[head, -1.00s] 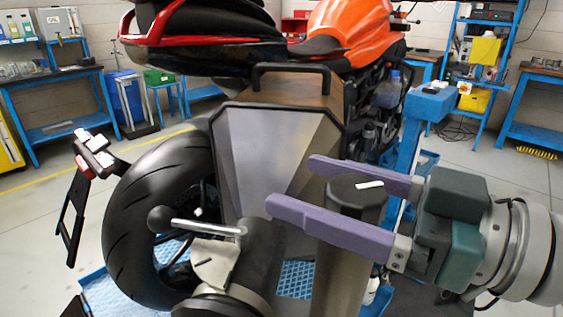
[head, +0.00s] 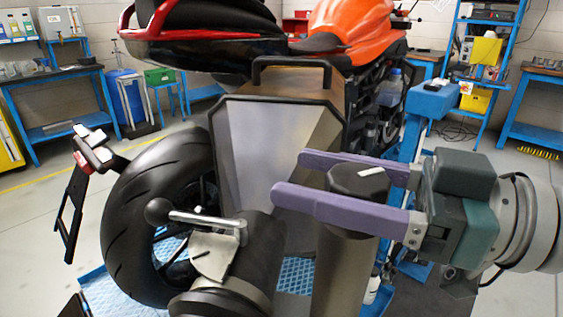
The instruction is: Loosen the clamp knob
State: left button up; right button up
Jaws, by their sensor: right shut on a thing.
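My right gripper (head: 327,176) comes in from the right with two long purple fingers, one on the far side of the knob and one on the near side. It is shut on the knob, and the near finger hides part of the knob's lower side. My left gripper is not in view.
A lever with a black ball (head: 158,211) stands left of the post, by the motorcycle's rear tyre (head: 150,215). A metal case (head: 265,150) with a black handle is behind the knob. A blue stand (head: 432,102) rises behind my right gripper. Workbenches line the back.

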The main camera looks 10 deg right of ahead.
jog(key=n+g+y, duration=0.1)
jog(key=g, duration=0.1)
jog(key=n+g+y+b, duration=0.1)
jog(key=n+g, duration=0.1)
jog(key=shift+s+a, duration=0.15)
jog(key=shift+s, duration=0.25)
jog(key=o, duration=1.4)
jog(key=shift+c, duration=0.2)
jog(key=shift+d, duration=0.3)
jog(key=b+v, duration=0.2)
jog(key=v, duration=0.7)
jog(key=shift+d+b, duration=0.15)
jog(key=shift+b, duration=0.15)
